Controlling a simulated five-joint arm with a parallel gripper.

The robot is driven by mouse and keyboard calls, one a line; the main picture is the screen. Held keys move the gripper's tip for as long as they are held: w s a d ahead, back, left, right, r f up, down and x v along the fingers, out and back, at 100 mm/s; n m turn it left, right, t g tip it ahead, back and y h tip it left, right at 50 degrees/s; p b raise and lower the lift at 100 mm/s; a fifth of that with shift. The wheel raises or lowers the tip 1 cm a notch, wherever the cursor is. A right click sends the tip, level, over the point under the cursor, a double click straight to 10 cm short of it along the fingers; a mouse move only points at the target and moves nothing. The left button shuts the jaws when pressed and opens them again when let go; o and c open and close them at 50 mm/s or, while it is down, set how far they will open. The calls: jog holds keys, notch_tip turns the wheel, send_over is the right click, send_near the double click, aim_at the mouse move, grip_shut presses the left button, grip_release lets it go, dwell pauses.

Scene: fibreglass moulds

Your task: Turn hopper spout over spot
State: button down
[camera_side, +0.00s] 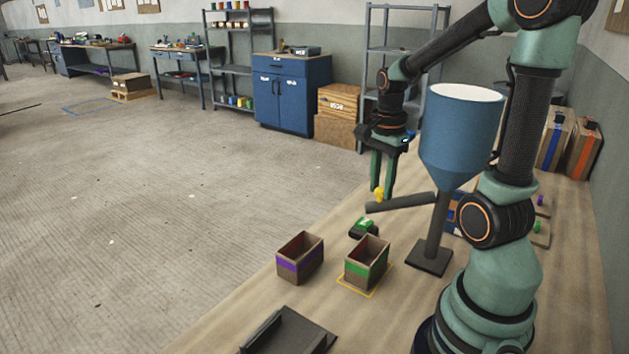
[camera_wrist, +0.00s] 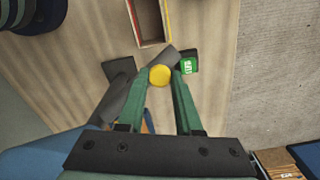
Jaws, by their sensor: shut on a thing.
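A blue hopper (camera_side: 460,138) with an open white top stands on a dark post and base plate (camera_side: 430,256). Its dark grey spout (camera_side: 408,202) points left, with a yellow knob (camera_side: 379,194) near its outer end. My gripper (camera_side: 380,190) points down and is shut on this knob. In the wrist view, the round yellow knob (camera_wrist: 160,75) sits between my green fingertips, with the spout (camera_wrist: 122,107) running below it. A yellow outlined spot (camera_side: 371,296) on the table surrounds the base of a green-banded box (camera_side: 365,264). The spout end is behind this box, not above it.
A purple-banded open box (camera_side: 299,259) stands left of the green-banded one. A small green-topped block (camera_side: 362,228) lies behind them, below the spout end. A dark tray-like piece (camera_side: 290,332) is at the front. Large banded boxes (camera_side: 556,138) stand at right.

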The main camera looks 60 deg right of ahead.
jog(key=shift+s+a+n, duration=0.8)
jog(key=shift+a+n, duration=0.15)
jog(key=shift+n, duration=0.15)
jog(key=shift+s+a+n, duration=0.75)
jog(key=shift+a+n, duration=0.2)
jog(key=shift+n, duration=0.15)
jog(key=shift+s+a, duration=0.1)
jog(key=c, duration=0.6)
grip_release()
notch_tip(320, 180, up, 12)
jog(key=shift+r, duration=0.1)
